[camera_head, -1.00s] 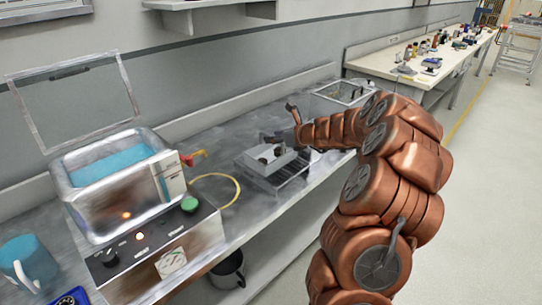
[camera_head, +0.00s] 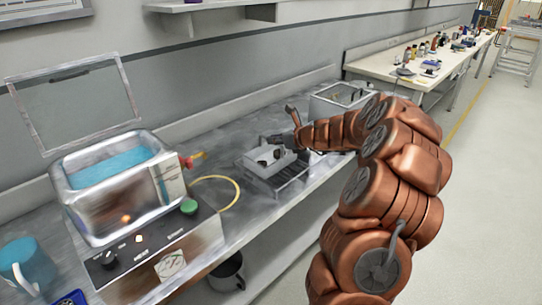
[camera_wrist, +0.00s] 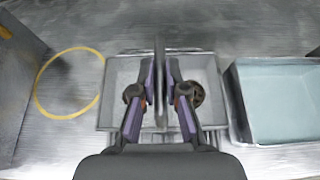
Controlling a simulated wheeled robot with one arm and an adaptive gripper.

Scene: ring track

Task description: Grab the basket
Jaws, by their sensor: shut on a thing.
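The basket is a small grey open box (camera_head: 250,164) on the metal bench in the head view, at the end of my arm. In the wrist view the basket (camera_wrist: 113,73) lies straight below my gripper, with a thin upright handle (camera_wrist: 160,60) across its middle. In the head view my gripper (camera_head: 279,139) is small and partly blends with the basket. The fingers hide part of the basket's inside.
A dark slatted rack (camera_head: 291,178) sits at the basket's front right. A yellow ring (camera_head: 236,196) lies to the left, near a lidded bath of blue liquid (camera_head: 112,165). Another open tank (camera_head: 335,103) stands beyond; the wrist view shows a pale blue-filled tank (camera_wrist: 232,105) close right.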

